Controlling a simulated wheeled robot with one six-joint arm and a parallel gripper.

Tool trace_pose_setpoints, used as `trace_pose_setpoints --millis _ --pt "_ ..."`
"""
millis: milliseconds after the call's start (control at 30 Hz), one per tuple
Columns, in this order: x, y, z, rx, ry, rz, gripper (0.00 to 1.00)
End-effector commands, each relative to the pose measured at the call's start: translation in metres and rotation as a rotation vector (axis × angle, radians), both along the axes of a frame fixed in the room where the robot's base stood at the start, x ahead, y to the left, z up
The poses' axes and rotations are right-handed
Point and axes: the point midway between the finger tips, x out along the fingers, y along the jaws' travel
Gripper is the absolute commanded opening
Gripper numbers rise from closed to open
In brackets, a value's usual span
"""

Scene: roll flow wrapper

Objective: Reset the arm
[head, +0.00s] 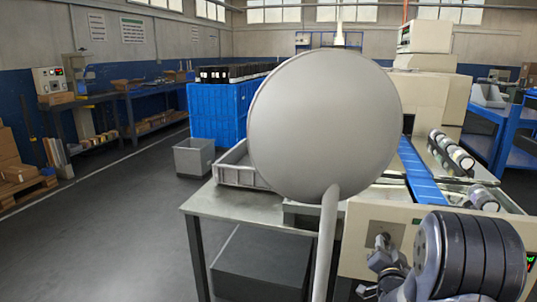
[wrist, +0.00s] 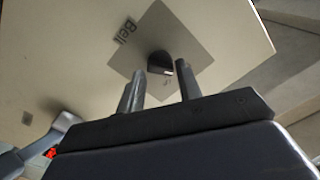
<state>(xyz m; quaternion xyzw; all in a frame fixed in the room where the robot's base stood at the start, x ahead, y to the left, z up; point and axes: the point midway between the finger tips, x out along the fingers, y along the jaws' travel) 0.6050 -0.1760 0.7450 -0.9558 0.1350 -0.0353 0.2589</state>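My gripper (wrist: 160,86) shows in the wrist view with its two dark fingers apart and nothing between them. In the head view my arm is at the bottom right, with the gripper end close to the front panel (head: 355,262) of the flow wrapper. I cannot tell whether the fingers touch the panel.
A large grey disc (head: 325,125) on a pole hides the middle of the machine. A grey tray (head: 238,177) sits on the metal table (head: 205,203). A grey bin (head: 194,158) stands behind.

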Motion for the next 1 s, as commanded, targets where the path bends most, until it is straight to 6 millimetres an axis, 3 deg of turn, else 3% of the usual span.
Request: trace_pose_setpoints --millis 300,500,1000 --pt "-0.053 0.015 0.000 -0.004 0.000 0.000 0.34" --pt "-0.077 0.022 -0.001 -0.005 0.001 -0.001 0.34" --pt "-0.086 0.025 0.000 -0.005 0.001 0.000 0.34"
